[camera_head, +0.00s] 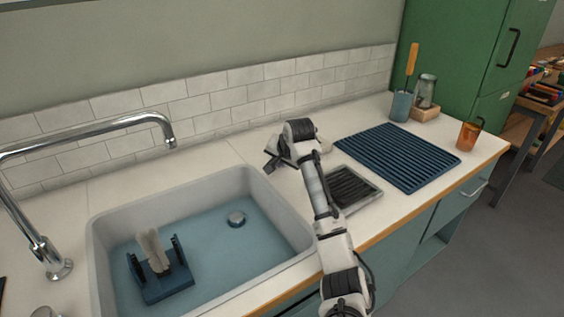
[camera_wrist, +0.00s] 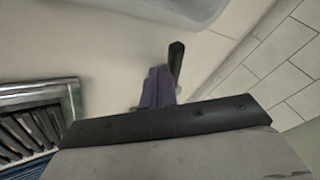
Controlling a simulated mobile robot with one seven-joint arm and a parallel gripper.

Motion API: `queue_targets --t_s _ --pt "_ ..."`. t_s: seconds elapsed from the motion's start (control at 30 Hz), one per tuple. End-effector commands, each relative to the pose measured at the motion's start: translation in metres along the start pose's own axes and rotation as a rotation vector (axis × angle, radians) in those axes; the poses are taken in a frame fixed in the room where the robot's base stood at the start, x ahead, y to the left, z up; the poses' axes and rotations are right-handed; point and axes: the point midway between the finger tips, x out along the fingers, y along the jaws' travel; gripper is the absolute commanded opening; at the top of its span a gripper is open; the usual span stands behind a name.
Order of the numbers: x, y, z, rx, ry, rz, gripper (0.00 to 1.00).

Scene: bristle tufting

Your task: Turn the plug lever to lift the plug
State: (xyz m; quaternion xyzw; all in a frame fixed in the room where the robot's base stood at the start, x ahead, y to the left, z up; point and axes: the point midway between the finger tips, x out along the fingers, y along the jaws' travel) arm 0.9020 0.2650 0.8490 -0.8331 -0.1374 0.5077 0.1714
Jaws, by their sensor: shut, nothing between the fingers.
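The sink (camera_head: 100,235) holds shallow bluish water. The round metal plug (camera_head: 237,219) sits low in the sink, toward its back right. My gripper (camera_head: 271,163) is over the counter just beyond the sink's back right corner, partly hidden by my own wrist. In the wrist view my gripper (camera_wrist: 158,88) is shut and empty over pale counter. A short black bar (camera_wrist: 176,59) shows beside the fingertips; I cannot tell whether it is the plug lever or part of the gripper. I cannot make out a lever clearly in the head view.
A chrome tap (camera_head: 40,245) arches over the sink at left. A dark rack (camera_head: 165,290) with a pale piece stands in the sink. A slatted metal tray (camera_head: 368,193) and a blue ribbed mat (camera_head: 400,155) lie right of my arm. The tiled wall (camera_head: 190,100) is close behind.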

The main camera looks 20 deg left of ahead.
Motion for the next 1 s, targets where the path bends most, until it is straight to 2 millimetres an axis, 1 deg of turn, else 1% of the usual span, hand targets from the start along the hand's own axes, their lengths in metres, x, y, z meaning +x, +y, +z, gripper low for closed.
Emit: queue_targets --t_s 0.13,0.33,0.47,0.67,1.0 --pt "-0.001 -0.001 0.000 0.006 0.003 0.003 0.00" --pt "0.000 -0.015 0.003 0.093 0.047 0.049 0.00" --pt "0.004 -0.021 0.004 0.109 0.055 0.056 0.00" --pt "0.008 -0.021 0.005 0.108 0.057 0.058 0.00" --pt "0.007 -0.019 0.004 0.108 0.057 0.058 0.00"
